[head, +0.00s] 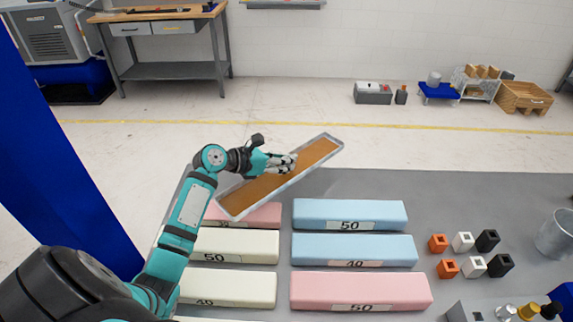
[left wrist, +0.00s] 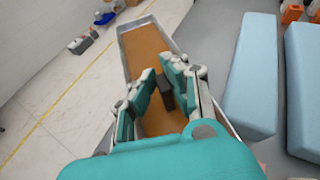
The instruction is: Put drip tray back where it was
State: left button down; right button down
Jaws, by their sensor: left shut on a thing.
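The drip tray (head: 315,151) is a long, narrow grey tray with a brown inside. It lies diagonally in the head view, over the far left part of the grey table. My left gripper (head: 288,163) is over its middle, shut on a dark upright handle inside it. The left wrist view shows the fingers (left wrist: 165,90) closing on this handle, with the tray (left wrist: 150,45) stretching away from me. The tray covers part of a pink foam block (head: 262,215); I cannot tell its height above the table. My right gripper is not in view.
Blue foam blocks (head: 350,208), cream blocks (head: 240,240) and a larger pink block (head: 360,286) fill the middle of the table (head: 470,195). Several small cubes (head: 463,241) and a clear container (head: 555,235) stand at the right.

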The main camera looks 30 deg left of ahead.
pick_arm(q)
jog(key=shift+w+a, duration=0.5)
jog(key=shift+w, duration=0.4)
jog(key=shift+f+p, duration=0.3)
jog(key=shift+f, duration=1.55)
jog(key=shift+f, duration=0.45)
jog(key=c, duration=1.5)
grip_release()
jog(key=shift+o, duration=0.4)
jog(key=shift+r, duration=0.1)
jog(key=shift+r, duration=0.35)
jog(key=b+v, duration=0.1)
jog(key=v, duration=1.1)
jog(key=shift+a, duration=0.1)
